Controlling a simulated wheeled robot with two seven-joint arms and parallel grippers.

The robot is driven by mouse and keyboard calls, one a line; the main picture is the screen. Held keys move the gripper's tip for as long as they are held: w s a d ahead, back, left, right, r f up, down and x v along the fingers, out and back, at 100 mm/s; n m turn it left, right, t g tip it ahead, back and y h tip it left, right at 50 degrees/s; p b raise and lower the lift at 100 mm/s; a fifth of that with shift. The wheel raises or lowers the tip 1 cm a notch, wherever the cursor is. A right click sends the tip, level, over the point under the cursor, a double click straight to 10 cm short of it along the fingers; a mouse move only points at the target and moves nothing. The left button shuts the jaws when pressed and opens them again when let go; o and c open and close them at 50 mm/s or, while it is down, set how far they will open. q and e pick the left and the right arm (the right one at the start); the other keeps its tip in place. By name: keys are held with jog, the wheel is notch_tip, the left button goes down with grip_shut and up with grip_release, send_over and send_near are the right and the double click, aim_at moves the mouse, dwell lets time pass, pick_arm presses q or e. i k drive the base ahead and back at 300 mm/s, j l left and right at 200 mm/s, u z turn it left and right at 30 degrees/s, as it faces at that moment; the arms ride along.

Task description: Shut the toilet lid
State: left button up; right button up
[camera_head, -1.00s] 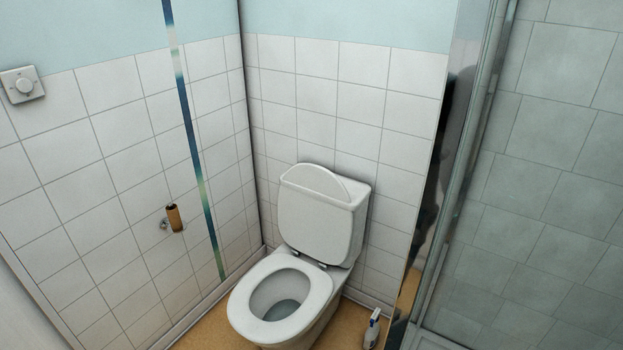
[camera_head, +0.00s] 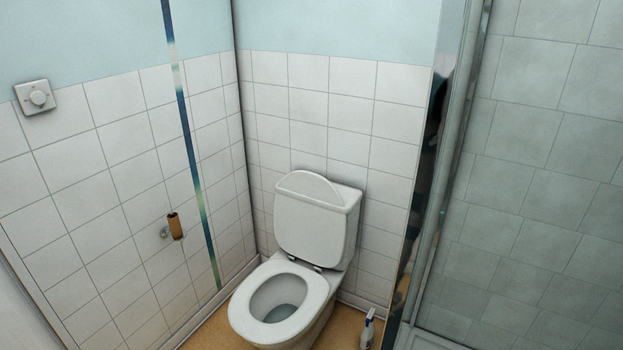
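A white toilet stands in the corner against the tiled back wall. Its lid (camera_head: 310,229) appears to be raised, upright against the cistern (camera_head: 353,208), with its rounded top edge above the cistern front. The boundary between lid and cistern is hard to make out, white on white. The seat (camera_head: 244,308) lies down on the bowl (camera_head: 280,298), and the bowl opening is uncovered. The hinges (camera_head: 318,268) show at the back of the seat. Neither of my grippers is in view.
A white spray bottle (camera_head: 368,332) stands on the brown floor (camera_head: 346,325) right of the toilet. A brown cardboard roll (camera_head: 175,226) sticks out from the left wall. A glass shower panel with a metal frame (camera_head: 437,190) bounds the right side.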

aim_at(310, 219)
jog(key=i+j, duration=0.7)
jog(key=j, duration=0.25)
jog(key=i+j, duration=0.3)
jog(key=j, duration=0.15)
jog(key=z, duration=1.45)
